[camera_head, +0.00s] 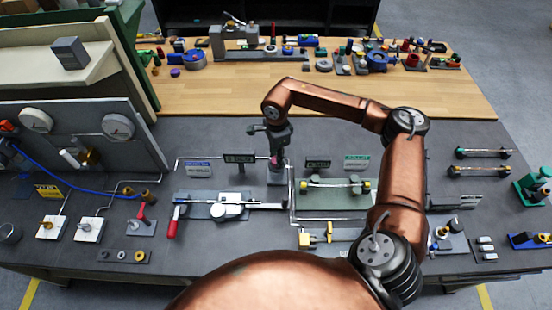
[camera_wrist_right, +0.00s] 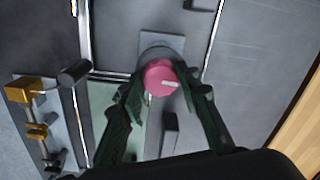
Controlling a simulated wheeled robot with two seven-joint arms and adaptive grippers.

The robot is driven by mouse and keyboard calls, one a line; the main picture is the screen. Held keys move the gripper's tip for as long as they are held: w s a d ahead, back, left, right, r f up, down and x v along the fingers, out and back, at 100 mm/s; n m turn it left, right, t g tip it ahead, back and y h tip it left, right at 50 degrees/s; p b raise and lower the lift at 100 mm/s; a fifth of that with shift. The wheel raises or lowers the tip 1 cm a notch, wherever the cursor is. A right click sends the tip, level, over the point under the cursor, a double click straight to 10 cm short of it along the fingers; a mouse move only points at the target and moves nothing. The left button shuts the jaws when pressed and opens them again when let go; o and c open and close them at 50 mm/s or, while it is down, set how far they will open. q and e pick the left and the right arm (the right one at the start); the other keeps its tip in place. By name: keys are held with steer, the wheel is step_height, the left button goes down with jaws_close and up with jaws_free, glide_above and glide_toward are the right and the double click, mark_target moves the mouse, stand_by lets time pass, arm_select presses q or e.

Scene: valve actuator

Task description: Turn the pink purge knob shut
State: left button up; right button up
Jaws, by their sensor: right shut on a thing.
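The pink purge knob (camera_wrist_right: 160,77) shows in the right wrist view as a round pink cap with a pale pointer mark. It sits on a grey cylindrical base and plate (camera_wrist_right: 161,43). In the head view the pink knob (camera_head: 274,161) is a small patch under my right gripper (camera_head: 276,155), mostly hidden by it. My right gripper (camera_wrist_right: 160,95) points down, with its dark green fingers on either side of the knob, shut on it. Its grey base block (camera_head: 276,177) stands on the grey bench. My left gripper is not in view.
A green plate with a fitting (camera_head: 335,198) is to the right. Small label signs (camera_head: 239,158) stand close to the knob. Thin pipes run around it.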

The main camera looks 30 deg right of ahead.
steer(key=shift+d+r, duration=0.15)
steer(key=shift+d, duration=0.05)
stand_by(0.3)
steer(key=o, duration=1)
steer(key=shift+o, duration=0.8)
steer(key=shift+a, duration=0.1)
step_height(320, 180, up, 12)
